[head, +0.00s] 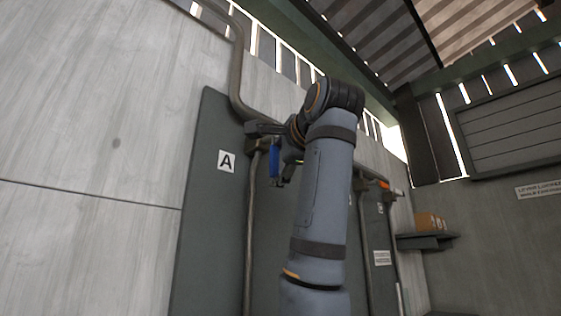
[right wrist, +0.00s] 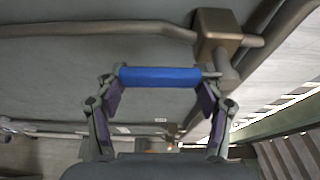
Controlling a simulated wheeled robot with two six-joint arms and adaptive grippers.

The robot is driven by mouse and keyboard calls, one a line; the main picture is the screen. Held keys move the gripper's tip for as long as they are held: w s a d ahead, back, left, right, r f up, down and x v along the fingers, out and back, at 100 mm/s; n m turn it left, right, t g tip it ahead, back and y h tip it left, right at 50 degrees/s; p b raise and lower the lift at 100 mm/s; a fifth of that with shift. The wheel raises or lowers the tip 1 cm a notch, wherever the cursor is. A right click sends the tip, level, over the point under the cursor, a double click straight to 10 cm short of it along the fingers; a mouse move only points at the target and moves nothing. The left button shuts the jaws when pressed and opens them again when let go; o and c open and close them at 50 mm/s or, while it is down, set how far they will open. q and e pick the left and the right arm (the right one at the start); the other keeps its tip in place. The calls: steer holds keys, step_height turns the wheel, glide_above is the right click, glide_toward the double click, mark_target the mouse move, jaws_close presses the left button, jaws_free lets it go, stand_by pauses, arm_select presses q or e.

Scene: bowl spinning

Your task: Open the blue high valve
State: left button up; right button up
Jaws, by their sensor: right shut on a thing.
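The blue valve handle (head: 274,162) points downward beside the pipe, near the top of the dark panel marked A. In the right wrist view the blue handle (right wrist: 160,77) lies across the picture, beside a brown metal valve block (right wrist: 217,35) on the pipe. My right gripper (head: 281,168) is at the handle, partly hidden by its own arm in the head view. In the right wrist view the right gripper's fingers (right wrist: 160,90) are at the two ends of the blue handle, shut on it. My left gripper is not in view.
A thick pipe (head: 237,75) runs down the wall to the valve. An orange handle (head: 384,184) is on another pipe farther right. A shelf (head: 427,241) with a cardboard box (head: 430,222) juts from the wall. The pale wall at left is bare.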

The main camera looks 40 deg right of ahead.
steer(key=shift+f, duration=0.1)
steer(key=o, duration=1.7)
steer(key=shift+s, duration=0.1)
steer(key=v, duration=0.7)
steer(key=shift+s+a, duration=0.1)
steer(key=shift+s, duration=0.05)
